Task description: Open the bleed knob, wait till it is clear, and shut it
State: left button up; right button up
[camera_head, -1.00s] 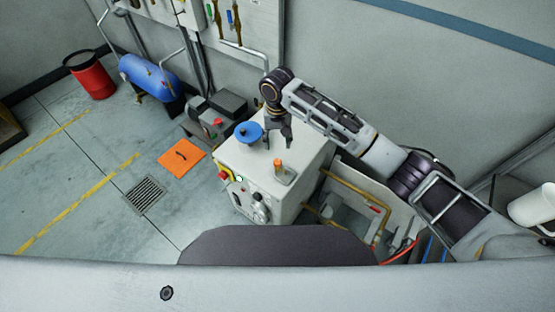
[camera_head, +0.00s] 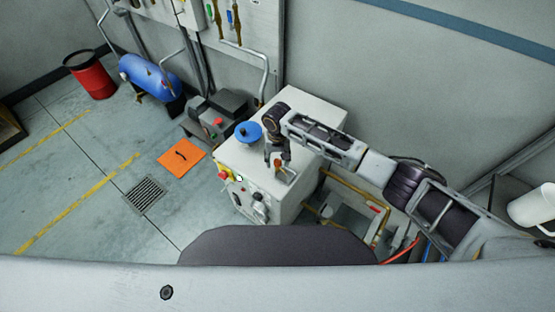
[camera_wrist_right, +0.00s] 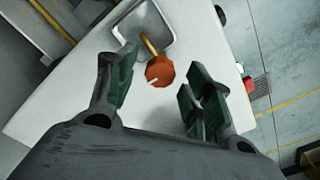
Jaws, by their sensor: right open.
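The bleed knob is an orange-red knob (camera_wrist_right: 160,71) with a pale pointer mark, on a brass stem over a small metal basin (camera_wrist_right: 147,27) set in the cabinet top. In the head view the knob (camera_head: 278,162) is partly covered by my right gripper (camera_head: 279,160). In the right wrist view my right gripper (camera_wrist_right: 158,92) is open, its two green-padded fingers on either side of and short of the knob, with nothing between them in grip. The white cabinet (camera_head: 310,108) carries the basin. My left gripper does not show.
An orange mat (camera_head: 181,156) and a floor grate (camera_head: 146,193) lie left. A white mug (camera_head: 533,207) is far right.

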jog(key=shift+f, duration=0.3)
jog(key=c, duration=1)
